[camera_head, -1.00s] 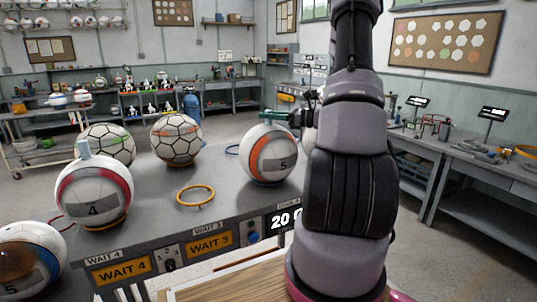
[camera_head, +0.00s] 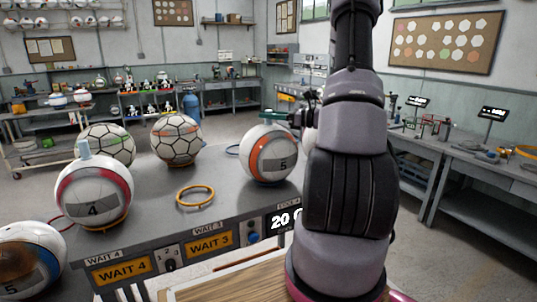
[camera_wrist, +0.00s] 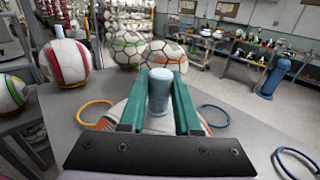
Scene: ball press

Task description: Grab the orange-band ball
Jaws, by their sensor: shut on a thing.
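The orange-band ball (camera_head: 268,154) is white with an orange ring and a "5" on its side. It sits on the grey bench beside my arm in the head view. My gripper (camera_wrist: 160,92) has teal fingers closed on the ball's pale blue-grey top knob (camera_wrist: 159,91) in the wrist view. In the head view the gripper (camera_head: 284,118) is at the top of the ball, partly hidden behind my arm. In the wrist view most of the ball (camera_wrist: 110,117) is hidden under the gripper.
A red-band ball marked 4 (camera_head: 92,195) stands on the bench (camera_head: 160,222) at left. Two hexagon-patterned balls (camera_head: 177,139) are behind it. An empty yellow ring (camera_head: 195,197) lies between the balls. Another ball (camera_head: 30,258) is at the lower left.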

